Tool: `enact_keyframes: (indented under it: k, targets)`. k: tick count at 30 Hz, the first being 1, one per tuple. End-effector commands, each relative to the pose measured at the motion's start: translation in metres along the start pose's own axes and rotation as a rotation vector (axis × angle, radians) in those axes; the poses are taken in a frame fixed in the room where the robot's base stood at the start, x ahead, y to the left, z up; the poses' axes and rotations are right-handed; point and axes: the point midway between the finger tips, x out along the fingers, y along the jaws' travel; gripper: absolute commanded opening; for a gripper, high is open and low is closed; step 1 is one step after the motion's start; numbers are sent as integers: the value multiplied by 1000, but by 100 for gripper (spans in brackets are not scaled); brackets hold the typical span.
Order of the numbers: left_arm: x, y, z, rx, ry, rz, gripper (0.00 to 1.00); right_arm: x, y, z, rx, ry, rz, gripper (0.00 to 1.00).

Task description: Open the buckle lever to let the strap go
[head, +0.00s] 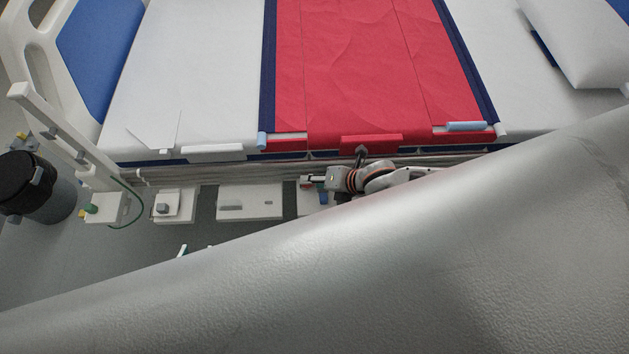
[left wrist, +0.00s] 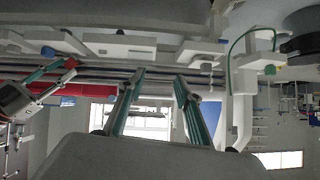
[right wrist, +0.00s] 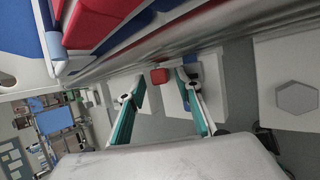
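My left gripper (head: 195,249) barely shows in the head view. In the left wrist view its two teal fingers (left wrist: 160,75) are apart, with nothing between them, in front of the bed-side rail. My right gripper (head: 312,181) is by the rail in front of the red cover. In the right wrist view its fingers (right wrist: 158,76) are apart. A small red block (right wrist: 160,75) appears between the fingertips; I cannot tell if they touch it. A blue part (right wrist: 191,60) is beside the right-hand finger. I cannot tell which part is the buckle lever or the strap.
The bed carries a red cover (head: 350,60) with navy edges. A slotted white plate (head: 250,204) and a plate with a grey block (head: 174,206) lie along the rail. A dark canister (head: 40,190) stands at left. A large grey shape, very close, hides the head view's lower right.

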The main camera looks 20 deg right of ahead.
Motion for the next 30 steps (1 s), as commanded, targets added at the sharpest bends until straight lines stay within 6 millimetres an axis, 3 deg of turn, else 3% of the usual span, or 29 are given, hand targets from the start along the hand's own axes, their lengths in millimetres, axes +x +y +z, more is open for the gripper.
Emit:
enact_keyframes:
  k: [8,12,13,20,30]
  targets:
    - [0,0,0,1,0,0,34,2,1,1,0,-1,1,34]
    - [0,0,0,1,0,0,34,2,1,0,0,-1,0,3]
    - [0,0,0,1,0,0,34,2,1,0,0,-1,0,0]
    - [1,1,4,1,-3,0,34,3,-3,0,6,-1,11,0]
    - [12,-1,24,22,-14,-9,34,4,-17,-2,79,1,174,0]
